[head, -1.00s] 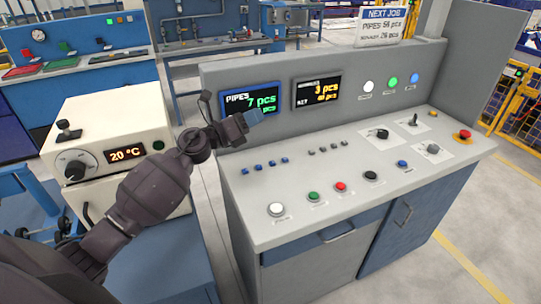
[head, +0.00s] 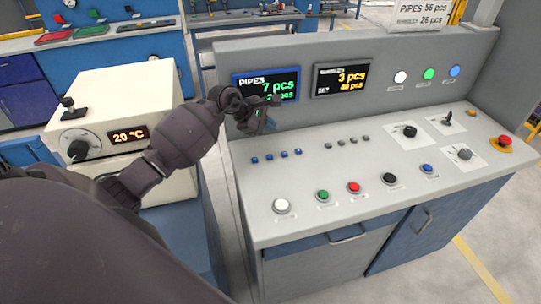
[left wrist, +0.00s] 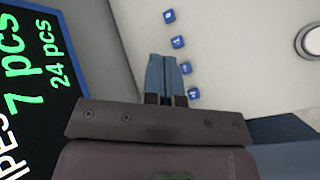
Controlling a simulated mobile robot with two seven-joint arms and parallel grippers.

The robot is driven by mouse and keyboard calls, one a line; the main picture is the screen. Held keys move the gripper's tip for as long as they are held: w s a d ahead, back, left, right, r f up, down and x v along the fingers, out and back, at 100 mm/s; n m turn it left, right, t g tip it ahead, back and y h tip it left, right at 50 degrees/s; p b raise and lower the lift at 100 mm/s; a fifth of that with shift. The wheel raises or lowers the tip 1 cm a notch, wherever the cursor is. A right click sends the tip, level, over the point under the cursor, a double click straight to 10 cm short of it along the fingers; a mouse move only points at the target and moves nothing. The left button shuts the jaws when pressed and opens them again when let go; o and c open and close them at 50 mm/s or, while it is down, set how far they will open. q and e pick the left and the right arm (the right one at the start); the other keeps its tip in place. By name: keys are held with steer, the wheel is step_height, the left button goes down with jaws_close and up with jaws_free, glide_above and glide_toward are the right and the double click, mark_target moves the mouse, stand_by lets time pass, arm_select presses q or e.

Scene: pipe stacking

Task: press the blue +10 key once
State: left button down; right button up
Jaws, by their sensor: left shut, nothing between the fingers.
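A row of several small blue keys (head: 284,154) lies on the grey console top, below the PIPES display (head: 266,86), which reads 7 pcs. The keys also show in the left wrist view (left wrist: 177,42); their labels are too small to read, so I cannot tell which is +10. My left gripper (head: 266,125) is shut and empty, pointing down just behind the row. In the left wrist view its blue fingers (left wrist: 167,62) lie together beside the keys, and I see no clear contact. My right gripper is not in view.
A row of grey keys (head: 347,142) lies to the right. White (head: 281,205), green (head: 323,195), red (head: 353,187) and black (head: 389,179) buttons line the front. The upright display panel stands close behind my gripper. A white oven-like box (head: 115,118) stands at the left.

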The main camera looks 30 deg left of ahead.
arm_select(q)
steer(key=shift+w, duration=0.15)
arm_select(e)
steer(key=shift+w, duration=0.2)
arm_select(q)
steer(key=shift+f, duration=0.15)
steer(key=b, duration=0.4)
glide_above(270, 157)
step_height(270, 157, down, 8)
steer(key=shift+r, duration=0.25)
steer(key=shift+f+b, duration=0.6)
steer(key=shift+r, duration=0.1)
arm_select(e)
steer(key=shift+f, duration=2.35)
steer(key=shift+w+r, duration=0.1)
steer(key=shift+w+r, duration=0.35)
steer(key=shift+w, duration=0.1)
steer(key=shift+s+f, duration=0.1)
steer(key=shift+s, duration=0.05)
